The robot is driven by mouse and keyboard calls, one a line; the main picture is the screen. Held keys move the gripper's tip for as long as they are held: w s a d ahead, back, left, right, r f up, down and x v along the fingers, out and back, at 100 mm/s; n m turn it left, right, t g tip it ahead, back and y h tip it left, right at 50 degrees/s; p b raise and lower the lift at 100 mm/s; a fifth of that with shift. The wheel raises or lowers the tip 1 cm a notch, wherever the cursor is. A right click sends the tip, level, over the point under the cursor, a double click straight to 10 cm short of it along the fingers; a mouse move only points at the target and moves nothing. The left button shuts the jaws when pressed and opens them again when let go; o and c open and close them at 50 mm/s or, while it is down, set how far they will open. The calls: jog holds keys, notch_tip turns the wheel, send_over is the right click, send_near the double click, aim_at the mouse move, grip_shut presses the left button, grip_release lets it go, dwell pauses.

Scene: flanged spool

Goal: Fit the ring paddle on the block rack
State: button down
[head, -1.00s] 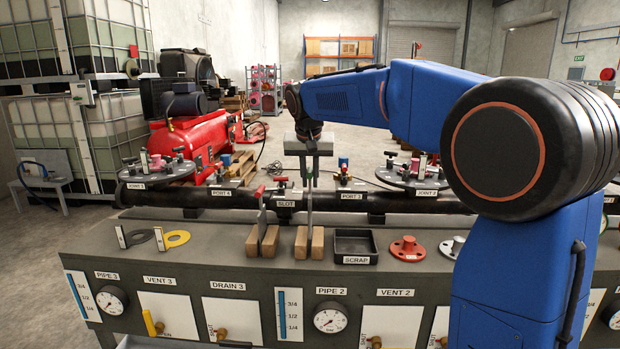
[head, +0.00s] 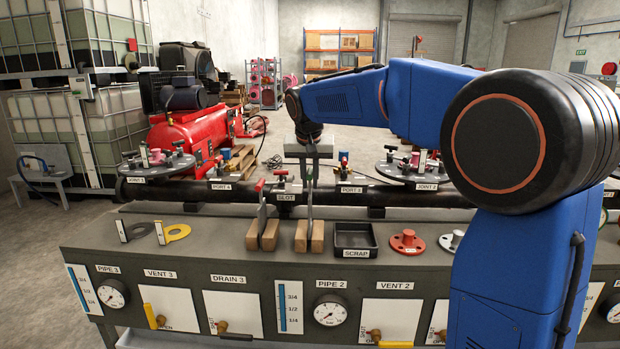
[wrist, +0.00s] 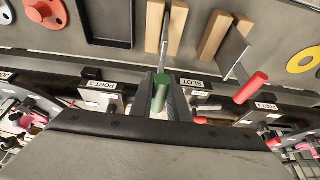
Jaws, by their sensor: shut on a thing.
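My gripper (wrist: 160,98) is shut on the green handle (wrist: 161,85) of an upright paddle. In the head view my gripper (head: 309,165) is above the right pair of wooden blocks (head: 301,238), and the thin paddle plate (head: 309,212) reaches down to the gap between them. In the wrist view the plate (wrist: 166,42) shows edge-on between the blocks (wrist: 153,28). I cannot tell whether it has a hole or how deep it sits. A second paddle with a red handle (head: 260,185) stands in the left pair of blocks (head: 253,236).
A yellow ring paddle (head: 177,233) and a grey one (head: 138,230) lie at the bench's left. The scrap tray (head: 356,253) is right of the blocks, then a red flange (head: 408,242). Behind runs a black pipe (head: 230,194) with labelled ports and a slot.

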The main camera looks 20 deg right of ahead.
aim_at(310, 203)
jog(key=shift+f, duration=1.75)
jog(key=c, duration=1.6)
grip_release()
